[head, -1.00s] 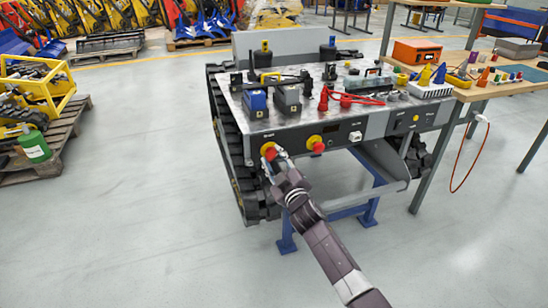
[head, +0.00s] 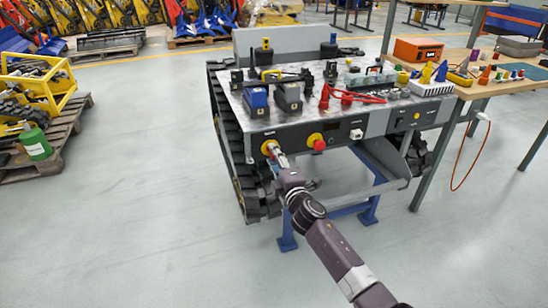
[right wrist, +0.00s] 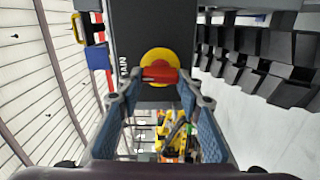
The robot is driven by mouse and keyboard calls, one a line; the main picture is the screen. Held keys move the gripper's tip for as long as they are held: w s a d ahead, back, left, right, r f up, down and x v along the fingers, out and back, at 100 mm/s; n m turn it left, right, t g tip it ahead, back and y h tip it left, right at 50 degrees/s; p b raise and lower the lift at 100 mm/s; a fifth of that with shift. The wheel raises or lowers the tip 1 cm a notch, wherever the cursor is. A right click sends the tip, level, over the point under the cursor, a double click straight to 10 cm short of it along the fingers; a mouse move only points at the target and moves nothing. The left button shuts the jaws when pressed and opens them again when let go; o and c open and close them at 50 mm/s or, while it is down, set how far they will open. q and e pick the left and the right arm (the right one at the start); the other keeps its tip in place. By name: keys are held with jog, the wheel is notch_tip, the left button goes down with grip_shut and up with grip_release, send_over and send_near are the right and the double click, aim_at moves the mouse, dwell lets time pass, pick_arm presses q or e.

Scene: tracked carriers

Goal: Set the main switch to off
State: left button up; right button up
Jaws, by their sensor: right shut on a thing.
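The main switch is a red handle (right wrist: 160,74) on a round yellow plate (right wrist: 160,55), with the word MAIN beside it in the right wrist view. In the head view its yellow plate (head: 268,147) sits at the left of the carrier's dark front panel, and the handle is mostly hidden by my gripper. My right gripper (head: 277,153) reaches it from the front. In the right wrist view the right gripper's fingertips (right wrist: 160,80) are on both ends of the red handle, shut on it. My left gripper is not in view.
A second red knob on a yellow plate (head: 317,142) is to the right on the same panel. The tracked carrier (head: 235,125) bears battery blocks (head: 257,101) and red cables on top. A workbench (head: 478,90) stands at the right. The floor at front left is clear.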

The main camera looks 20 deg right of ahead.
jog(key=shift+f+n, duration=0.1)
jog(key=shift+n, duration=0.3)
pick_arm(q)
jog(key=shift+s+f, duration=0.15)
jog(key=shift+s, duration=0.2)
pick_arm(e)
jog(key=o, duration=1.2)
jog(key=shift+c, duration=0.2)
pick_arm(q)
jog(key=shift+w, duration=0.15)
pick_arm(e)
jog(key=s, duration=1.2)
jog(key=shift+d, duration=0.2)
